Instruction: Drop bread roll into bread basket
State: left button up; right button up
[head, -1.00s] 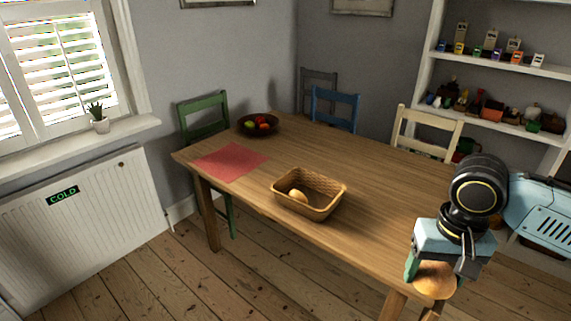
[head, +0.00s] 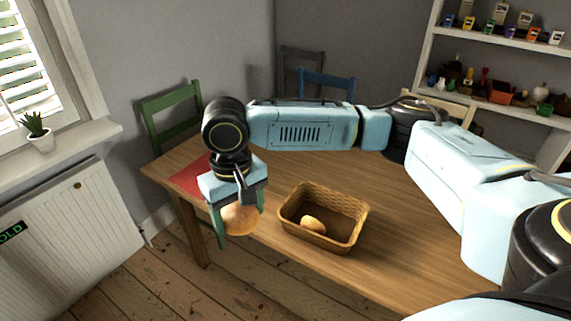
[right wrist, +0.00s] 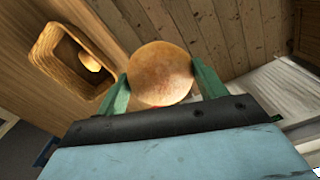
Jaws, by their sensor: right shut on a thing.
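My right gripper (head: 236,222) is shut on a round, golden-brown bread roll (head: 240,218). The roll also shows between the two green fingers in the right wrist view (right wrist: 161,73). The wicker bread basket (head: 296,236) stands on the wooden table, to the right of the gripper in the head view. A smaller pale roll (head: 312,224) lies inside the basket. In the right wrist view the basket (right wrist: 50,38) is at the upper left, apart from the held roll. The left gripper is not in view.
The wooden table (head: 395,275) has free room right of the basket. A red placemat (head: 187,178) lies at its left end, partly hidden by my gripper. Green (head: 170,105) and blue (head: 328,86) chairs stand around it. A radiator (head: 80,235) is at the left.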

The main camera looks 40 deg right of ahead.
aim_at(327, 224)
jog(key=z, duration=0.65)
jog(key=i, duration=1.1)
jog(key=z, duration=1.15)
